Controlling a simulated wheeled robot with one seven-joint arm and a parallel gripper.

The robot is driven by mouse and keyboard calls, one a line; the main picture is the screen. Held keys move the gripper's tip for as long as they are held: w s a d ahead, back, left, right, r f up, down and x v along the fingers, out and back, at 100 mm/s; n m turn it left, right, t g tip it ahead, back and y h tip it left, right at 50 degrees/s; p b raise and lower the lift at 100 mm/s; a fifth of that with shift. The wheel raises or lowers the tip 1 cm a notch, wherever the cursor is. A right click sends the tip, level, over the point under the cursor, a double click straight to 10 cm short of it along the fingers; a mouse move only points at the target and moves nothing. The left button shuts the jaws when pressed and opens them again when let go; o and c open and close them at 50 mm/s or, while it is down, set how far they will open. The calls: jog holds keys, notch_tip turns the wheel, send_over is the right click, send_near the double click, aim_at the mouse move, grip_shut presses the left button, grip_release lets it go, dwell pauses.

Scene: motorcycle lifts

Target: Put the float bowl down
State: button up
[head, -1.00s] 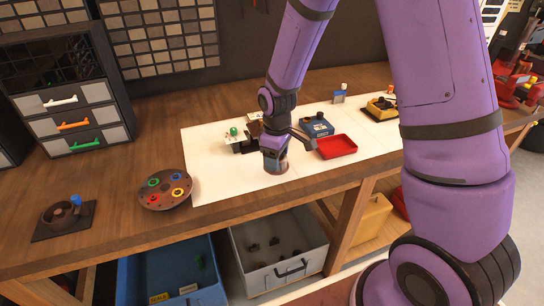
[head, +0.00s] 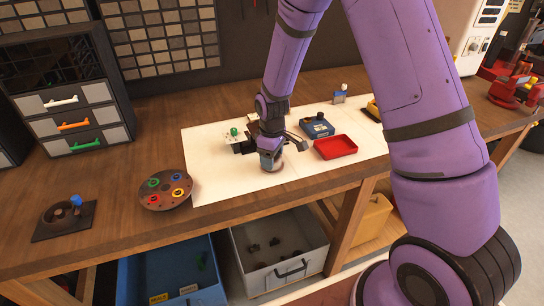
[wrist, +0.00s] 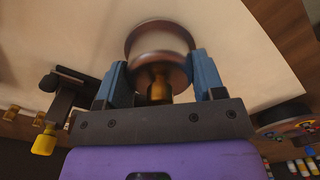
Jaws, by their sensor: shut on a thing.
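The float bowl is a round metal cup with a brownish rim and a brass stub; it shows large in the wrist view (wrist: 160,42). My gripper (wrist: 161,78) is shut on it, with one blue-grey finger on each side. In the head view my gripper (head: 271,158) points down over the white mat (head: 222,184), near the mat's front middle. I cannot tell whether the bowl touches the mat.
A red tray (head: 336,147) and a blue box (head: 317,126) stand right of my gripper. A dark part with a green knob (head: 234,132) is close behind left. A round brown dish with coloured rings (head: 165,190) is at left. The mat's front left is clear.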

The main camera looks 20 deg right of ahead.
jog(key=shift+f, duration=0.1)
jog(key=o, duration=1)
jog(key=shift+c, duration=0.2)
notch_tip(320, 180, up, 13)
jog(key=shift+f, duration=0.2)
jog(key=s+d+r+m+t, duration=0.35)
jog(key=s+r, duration=0.85)
jog(key=r, duration=0.4)
jog(key=s+d+r+m+t, duration=0.1)
jog(key=s+r+m, duration=0.1)
jog(key=s, duration=0.6)
jog(key=s+d+r+m, duration=0.2)
jog(key=s+r+m, duration=0.1)
jog(key=s, duration=0.6)
jog(key=shift+s+d+r+t, duration=0.2)
jog(key=shift+r+t, duration=0.15)
jog(key=shift+r, duration=0.15)
